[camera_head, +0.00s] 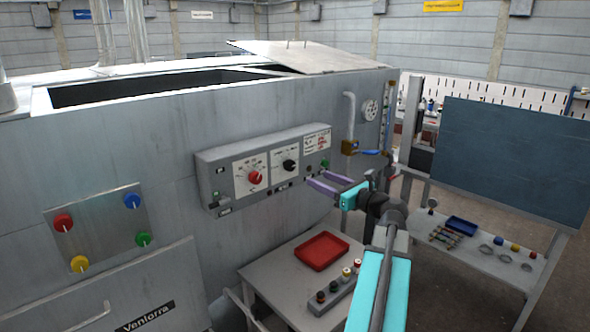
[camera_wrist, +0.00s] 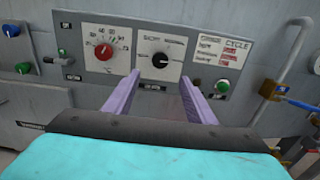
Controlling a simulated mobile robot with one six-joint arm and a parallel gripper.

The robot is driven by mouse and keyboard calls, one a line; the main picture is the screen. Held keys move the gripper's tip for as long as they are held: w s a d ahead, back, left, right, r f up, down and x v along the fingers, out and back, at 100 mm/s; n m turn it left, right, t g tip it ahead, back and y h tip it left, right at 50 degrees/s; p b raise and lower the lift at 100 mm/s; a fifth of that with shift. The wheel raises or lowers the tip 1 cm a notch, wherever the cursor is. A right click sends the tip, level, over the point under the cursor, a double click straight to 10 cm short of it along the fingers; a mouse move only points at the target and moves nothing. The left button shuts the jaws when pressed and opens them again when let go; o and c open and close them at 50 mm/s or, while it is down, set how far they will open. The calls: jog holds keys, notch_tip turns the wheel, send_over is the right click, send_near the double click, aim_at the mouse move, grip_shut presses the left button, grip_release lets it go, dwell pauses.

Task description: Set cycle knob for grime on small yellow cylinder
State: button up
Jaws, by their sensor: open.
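The control panel (camera_head: 265,165) on the grey machine's side has a red knob (camera_head: 255,177) and, to its right, a black knob (camera_head: 290,165) on a white dial plate. In the wrist view the black knob (camera_wrist: 160,60) lies ahead, framed by my fingertips. A cycle chart (camera_wrist: 220,53) with red lettering is right of it; its lines are too small to read. My gripper (camera_head: 311,184) is open and empty, its purple fingers near the panel, apart from the knob. A small yellow-topped cylinder (camera_head: 346,272) appears to stand in a grey rack on the table.
A red tray (camera_head: 321,251) lies on the table (camera_head: 262,271) below the panel. A pipe with a blue-handled valve (camera_head: 369,152) is right of the panel. Four-coloured knobs sit on a plate (camera_head: 100,232) at left. A side bench (camera_head: 480,250) stands right, under a dark board.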

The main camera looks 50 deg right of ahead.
aim_at(291, 167)
jog(key=w+p, duration=0.1)
jog(key=w, duration=0.3)
jog(key=w+p, duration=0.1)
jog(key=w, duration=0.3)
jog(key=w+d+p, duration=0.1)
jog(key=w+p, duration=0.1)
jog(key=w, duration=0.3)
jog(key=shift+c, duration=0.2)
jog(key=c, duration=1)
jog(key=shift+a+f, duration=0.15)
jog(key=shift+a, duration=0.05)
